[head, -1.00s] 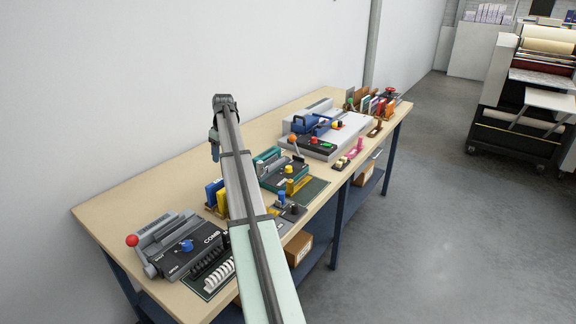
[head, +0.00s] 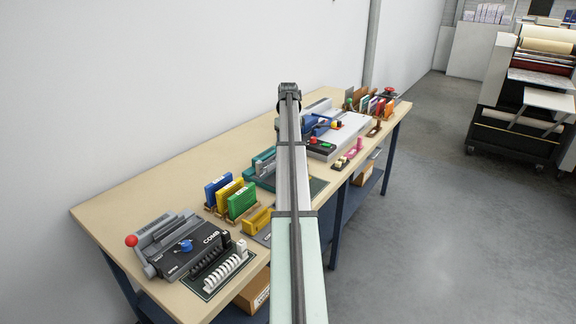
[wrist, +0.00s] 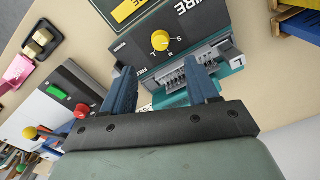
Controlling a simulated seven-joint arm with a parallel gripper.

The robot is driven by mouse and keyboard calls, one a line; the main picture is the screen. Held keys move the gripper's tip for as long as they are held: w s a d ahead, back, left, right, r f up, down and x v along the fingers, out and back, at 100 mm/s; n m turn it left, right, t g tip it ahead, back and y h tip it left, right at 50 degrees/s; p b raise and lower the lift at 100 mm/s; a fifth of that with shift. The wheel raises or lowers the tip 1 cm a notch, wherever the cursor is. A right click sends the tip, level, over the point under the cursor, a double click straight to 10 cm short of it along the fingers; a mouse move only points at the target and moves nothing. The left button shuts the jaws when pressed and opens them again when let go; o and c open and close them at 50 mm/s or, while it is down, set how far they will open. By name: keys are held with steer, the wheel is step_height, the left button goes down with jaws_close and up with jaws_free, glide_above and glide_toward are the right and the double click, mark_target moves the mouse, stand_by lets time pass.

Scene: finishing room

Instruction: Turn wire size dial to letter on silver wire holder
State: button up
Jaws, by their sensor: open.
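The teal and dark wire machine (wrist: 140,52), marked WIRE, fills the upper middle of the wrist view. Its yellow dial (wrist: 160,40) has small letters around it; I make out an S, but the pointer setting is unclear. A row of silver wire loops (wrist: 172,80) lies beside the dial panel, partly behind my fingers. A white tag with the letter L (wrist: 238,58) is at the teal end. I cannot tell which part is the holder. My gripper (wrist: 162,66) is open and empty, above the machine.
A grey comb machine (head: 180,248) with a blue dial stands at the near left. Blue, yellow and green upright pieces (head: 228,196) stand beside it. A pale machine with red (wrist: 82,111) and green buttons is on the other side. Bare tabletop (head: 150,180) runs along the wall.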

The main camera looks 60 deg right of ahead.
step_height(320, 180, down, 10)
steer(key=shift+r, duration=0.1)
stand_by(0.4)
steer(key=shift+c, duration=0.2)
steer(key=c, duration=1)
